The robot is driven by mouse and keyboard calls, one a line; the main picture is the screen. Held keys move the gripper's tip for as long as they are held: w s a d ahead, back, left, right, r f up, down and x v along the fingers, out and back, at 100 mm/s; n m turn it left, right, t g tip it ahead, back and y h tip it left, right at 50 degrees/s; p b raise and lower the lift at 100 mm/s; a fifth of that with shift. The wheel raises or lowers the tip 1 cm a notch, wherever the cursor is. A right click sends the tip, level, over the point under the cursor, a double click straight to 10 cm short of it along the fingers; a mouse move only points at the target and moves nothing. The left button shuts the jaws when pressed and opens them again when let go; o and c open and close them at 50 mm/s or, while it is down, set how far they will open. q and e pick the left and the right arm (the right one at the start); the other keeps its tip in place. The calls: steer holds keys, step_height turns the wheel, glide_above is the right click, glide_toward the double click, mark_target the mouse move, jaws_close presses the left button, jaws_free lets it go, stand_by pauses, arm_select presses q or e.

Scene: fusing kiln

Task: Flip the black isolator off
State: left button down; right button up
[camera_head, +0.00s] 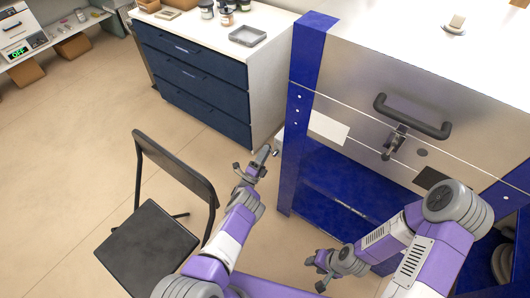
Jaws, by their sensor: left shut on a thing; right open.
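The black isolator (276,153) shows as a small dark part beside a pale box (280,143) on the left side of the blue kiln stand (297,150). My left gripper (264,154) is at the isolator and shut on it, though its fingers hide most of the contact. I cannot tell which way the isolator's handle is turned. My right gripper (316,273) is open and empty, low in front of the kiln's blue lower part.
The steel kiln (360,80) with a black handle (412,118) and a latch stands at right. A navy drawer cabinet (190,80) stands behind my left gripper. A black chair (148,250) is close left of my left arm. Open floor lies further left.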

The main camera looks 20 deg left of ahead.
arm_select(q)
steer(key=shift+d+r, duration=0.1)
steer(key=shift+r, duration=0.05)
steer(key=c, duration=1.1)
jaws_free()
steer(key=shift+c, duration=0.2)
steer(key=p+v, duration=0.1)
steer(key=v, duration=0.6)
steer(key=shift+s, duration=0.3)
